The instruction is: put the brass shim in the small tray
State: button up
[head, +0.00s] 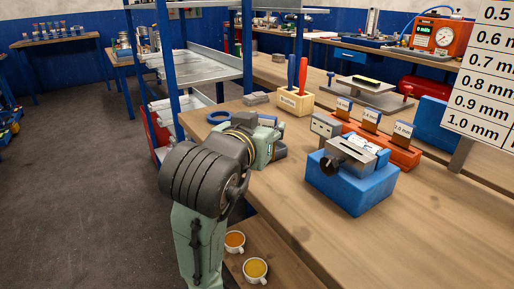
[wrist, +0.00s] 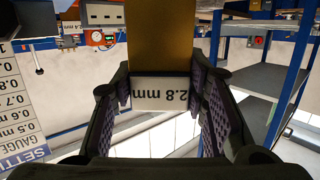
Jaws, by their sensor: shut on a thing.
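The brass shim (wrist: 160,40) is a flat brass-coloured plate, upright in the wrist view, with a white "2.8 mm" label (wrist: 160,94) at its near end. My gripper (wrist: 162,100) is shut on it, with a dark ridged finger pad on each side of the labelled end. In the head view my arm hides the fingertips and the shim. I cannot tell for certain which thing is the small tray; a low grey piece (head: 255,98) lies on the bench beyond my arm.
A blue block with a metal fixture (head: 350,186) stands on the wooden bench. Behind it are orange holders (head: 401,154) with labelled pieces and a wooden block with red and blue handles (head: 295,102). Two cups (head: 255,270) sit on the lower shelf. The bench's right front is clear.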

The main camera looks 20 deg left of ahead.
jog(key=shift+n+y, duration=0.7)
jog(key=shift+y, duration=0.2)
jog(key=w+a+f+p, duration=0.1)
jog(key=w+a+f, duration=0.1)
jog(key=w, duration=0.2)
jog(key=w+a+f+p, duration=0.1)
jog(key=w+a+f, duration=0.1)
jog(key=w, duration=0.3)
jog(key=w+a+f+p, duration=0.1)
jog(key=w+a+f, duration=0.1)
jog(key=w, duration=0.2)
jog(key=shift+w+a+f, duration=0.15)
jog(key=shift+w+a, duration=0.1)
jog(key=shift+w, duration=0.05)
jog(key=shift+f, duration=0.15)
jog(key=shift+f, duration=0.2)
jog(key=o, duration=1.2)
jog(key=shift+r, duration=0.1)
